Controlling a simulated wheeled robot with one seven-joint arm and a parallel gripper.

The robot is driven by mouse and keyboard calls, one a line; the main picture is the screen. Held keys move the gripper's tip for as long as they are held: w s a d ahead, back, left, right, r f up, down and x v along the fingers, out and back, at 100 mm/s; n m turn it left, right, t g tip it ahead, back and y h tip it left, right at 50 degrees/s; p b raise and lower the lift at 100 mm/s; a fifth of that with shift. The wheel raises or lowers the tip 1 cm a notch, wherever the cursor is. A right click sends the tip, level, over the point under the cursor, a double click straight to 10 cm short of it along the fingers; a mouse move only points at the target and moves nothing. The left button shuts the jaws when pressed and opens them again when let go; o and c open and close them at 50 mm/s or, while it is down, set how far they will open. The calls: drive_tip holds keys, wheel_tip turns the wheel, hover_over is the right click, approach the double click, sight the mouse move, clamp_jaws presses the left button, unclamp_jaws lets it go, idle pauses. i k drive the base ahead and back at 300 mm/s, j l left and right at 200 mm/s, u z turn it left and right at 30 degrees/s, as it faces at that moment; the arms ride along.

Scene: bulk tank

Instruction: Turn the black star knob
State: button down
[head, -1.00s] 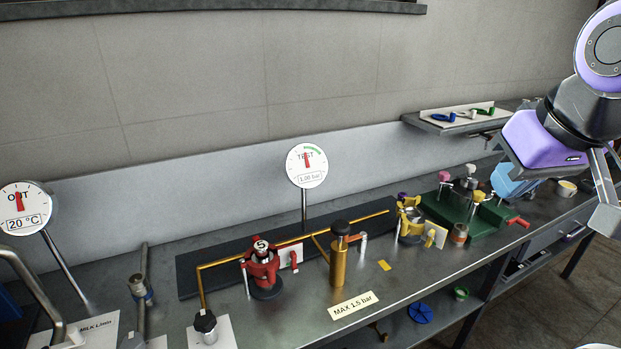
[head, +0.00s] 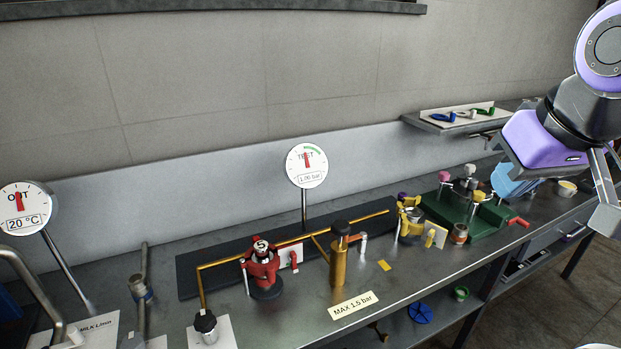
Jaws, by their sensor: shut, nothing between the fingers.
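Two black knobs show in the head view, and their star shape is too small to confirm on either. One black knob (head: 340,228) tops an upright brass cylinder (head: 338,265) on the bench. The other, a faceted black knob (head: 205,321), sits on a silver fitting on a white plate at the front left. My gripper (head: 606,205) is at the far right edge, partly cut off, shut and empty. It is well to the right of both knobs and touches neither.
A red valve (head: 263,272) stands left of the brass cylinder, joined by a brass pipe (head: 240,259). A label reading MAX 1.5 bar (head: 352,305) lies in front. A TEST gauge (head: 307,165) stands behind. A green block (head: 460,212) with several knobs is to the right.

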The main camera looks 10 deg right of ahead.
sight(204, 321)
drive_tip(key=k+j+z, duration=0.25)
drive_tip(key=j, duration=0.3)
drive_tip(key=k+j+z, duration=0.25)
drive_tip(key=j, duration=0.3)
drive_tip(key=k+j+z, duration=0.25)
drive_tip(key=j, duration=0.25)
drive_tip(key=k+j+z, duration=0.25)
drive_tip(key=j, duration=0.2)
